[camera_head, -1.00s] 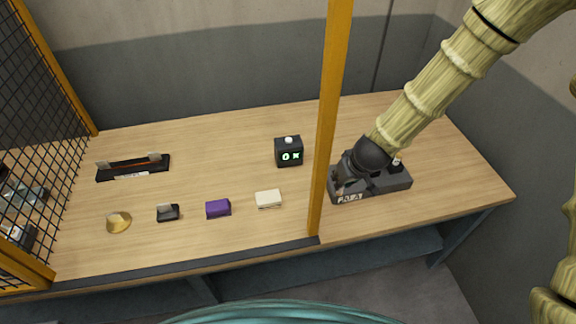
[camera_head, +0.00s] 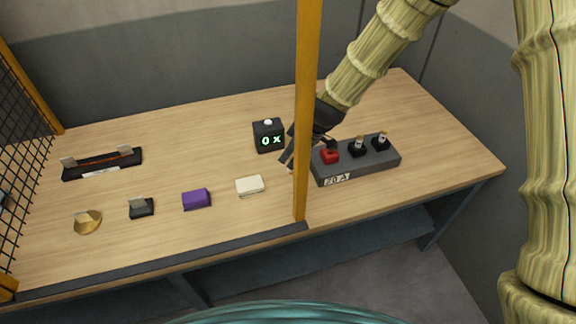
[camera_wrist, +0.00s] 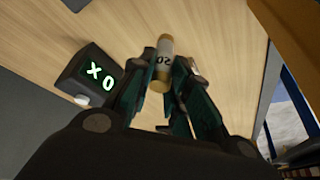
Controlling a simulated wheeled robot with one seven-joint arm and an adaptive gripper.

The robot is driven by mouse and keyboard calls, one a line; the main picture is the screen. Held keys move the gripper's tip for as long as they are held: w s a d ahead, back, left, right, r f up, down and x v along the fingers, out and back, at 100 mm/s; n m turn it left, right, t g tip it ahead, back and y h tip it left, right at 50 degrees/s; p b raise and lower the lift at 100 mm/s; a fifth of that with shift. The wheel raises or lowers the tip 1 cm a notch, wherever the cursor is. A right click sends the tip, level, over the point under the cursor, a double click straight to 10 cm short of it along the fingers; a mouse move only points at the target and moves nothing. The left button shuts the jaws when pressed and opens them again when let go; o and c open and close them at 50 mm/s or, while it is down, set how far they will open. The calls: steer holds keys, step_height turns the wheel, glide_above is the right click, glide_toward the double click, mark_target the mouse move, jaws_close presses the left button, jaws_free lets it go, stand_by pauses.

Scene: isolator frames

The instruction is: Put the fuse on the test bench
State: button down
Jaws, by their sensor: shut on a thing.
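My gripper (camera_wrist: 163,85) is shut on a cream fuse (camera_wrist: 163,50) with a metal end cap and a dark printed "20". In the head view my gripper (camera_head: 289,158) is left of a grey block, partly hidden by the yellow post, and the fuse cannot be made out. The grey block (camera_head: 350,168) is marked "20 A". It has a red seat (camera_head: 330,156) at left and two fuses upright in black seats (camera_head: 358,148). A black holder (camera_head: 103,163) with two upright metal clips lies at the left; I cannot tell whether it is the test bench.
A black box with a "0 x" display (camera_head: 268,136) stands just left of my gripper. A cream block (camera_head: 249,186), a purple block (camera_head: 196,199), a black clip (camera_head: 141,208) and a gold piece (camera_head: 88,222) lie along the front. A yellow post (camera_head: 306,110) and mesh (camera_head: 22,170) obstruct.

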mark_target(291, 173)
steer(key=shift+f+p, duration=0.4)
steer(key=shift+f, duration=2.6)
steer(key=shift+f, duration=0.15)
steer(key=c, duration=1.3)
jaws_free()
steer(key=shift+c, duration=0.2)
steer(key=b+v, duration=0.2)
steer(key=v, duration=1)
